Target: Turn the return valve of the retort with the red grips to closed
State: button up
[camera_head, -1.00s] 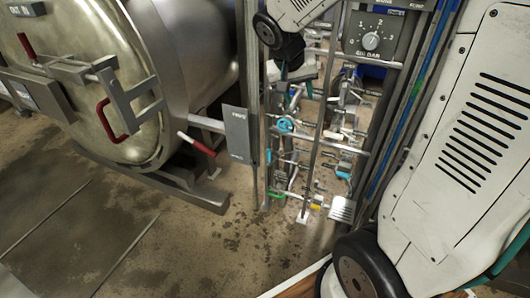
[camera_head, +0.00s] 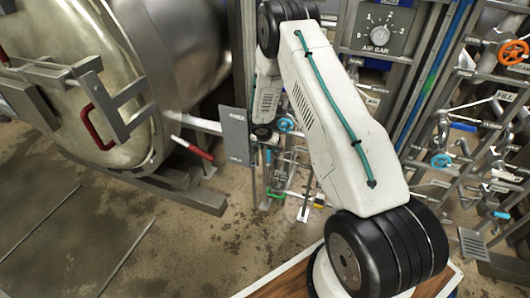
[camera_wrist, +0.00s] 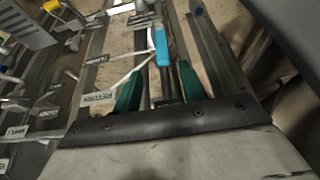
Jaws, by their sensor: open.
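The retort with red grips (camera_head: 108,86) stands at the left in the head view. A valve with a light-blue lever grip (camera_wrist: 162,46) shows in the wrist view, just beyond my fingertips and roughly in line with the gap between them. A tag that seems to read RETURN (camera_wrist: 97,98), upside down, is left of my gripper. My gripper (camera_wrist: 162,76) is open, with teal fingers and nothing visibly held. I cannot tell whether the fingers touch the grip. In the head view my arm hides most of the gripper and part of the valve rack.
A grey panel (camera_head: 237,135) stands beside the rack, with a red-gripped lever (camera_head: 193,149) to its left. A dial box marked AIR BAR (camera_head: 376,32) is above. Pipes with an orange handwheel (camera_head: 513,52) fill the right. The floor in front left is clear.

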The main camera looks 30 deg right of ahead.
aim_at(269, 154)
jog(key=x, duration=0.9)
jog(key=shift+w+a+f, duration=0.15)
jog(key=shift+w+f, duration=0.1)
jog(key=shift+w, duration=0.05)
jog(key=shift+c, duration=0.3)
grip_shut()
